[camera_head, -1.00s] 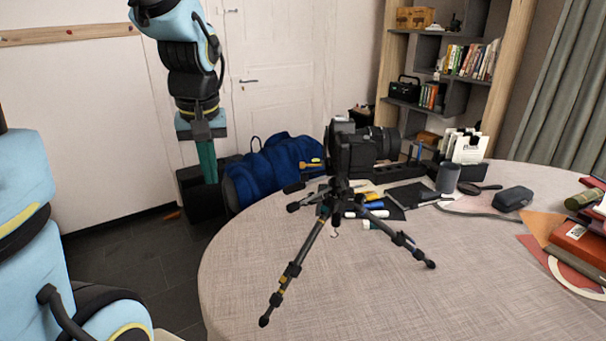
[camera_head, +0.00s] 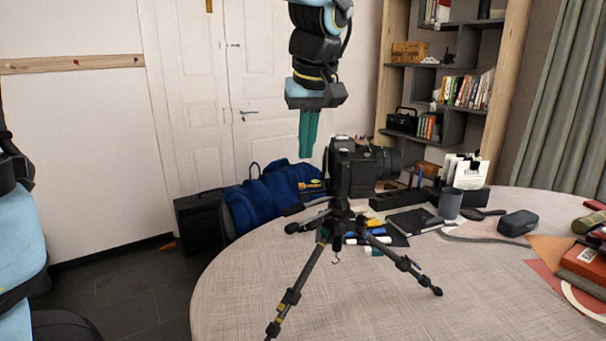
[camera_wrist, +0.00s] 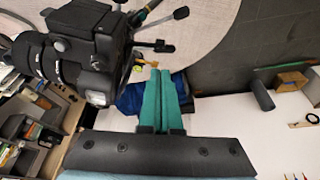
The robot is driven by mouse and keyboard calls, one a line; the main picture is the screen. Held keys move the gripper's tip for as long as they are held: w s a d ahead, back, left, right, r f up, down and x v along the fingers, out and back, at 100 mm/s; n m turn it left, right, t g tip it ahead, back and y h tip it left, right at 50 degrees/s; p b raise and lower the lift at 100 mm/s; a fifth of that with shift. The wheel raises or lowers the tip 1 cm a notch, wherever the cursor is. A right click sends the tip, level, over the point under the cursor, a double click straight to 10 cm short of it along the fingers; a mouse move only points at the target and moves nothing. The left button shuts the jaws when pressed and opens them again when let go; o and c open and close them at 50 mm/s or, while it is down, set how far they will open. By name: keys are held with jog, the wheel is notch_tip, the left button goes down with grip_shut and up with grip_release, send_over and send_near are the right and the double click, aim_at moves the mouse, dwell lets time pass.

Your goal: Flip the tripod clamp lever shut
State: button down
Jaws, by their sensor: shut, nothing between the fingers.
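A black camera (camera_head: 352,170) sits on a small black tripod (camera_head: 340,216), which stands with its legs spread on the round table. A yellow-tipped lever (camera_head: 312,185) sticks out to the left below the camera; I take it for the clamp lever. In the wrist view, a yellow piece (camera_wrist: 148,63) shows just beyond my fingertips, beside the camera (camera_wrist: 88,45). My gripper (camera_head: 306,156) points down with its teal fingers shut and empty, above and slightly left of the camera in the head view. I cannot tell if it touches anything.
The round table (camera_head: 420,315) is clear in front. A dark handle (camera_head: 293,210) sticks out left, under the yellow lever. A blue bag (camera_head: 265,195) lies behind. A grey cup (camera_head: 450,204), a dark case (camera_head: 517,223) and books (camera_head: 585,262) stand to the right.

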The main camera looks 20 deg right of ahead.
aim_at(302, 185)
jog(key=p+x, duration=0.1)
jog(key=x, duration=0.8)
jog(key=shift+w+f, duration=0.2)
jog(key=shift+f, duration=0.15)
jog(key=shift+s+n, duration=0.1)
jog(key=shift+n, duration=0.2)
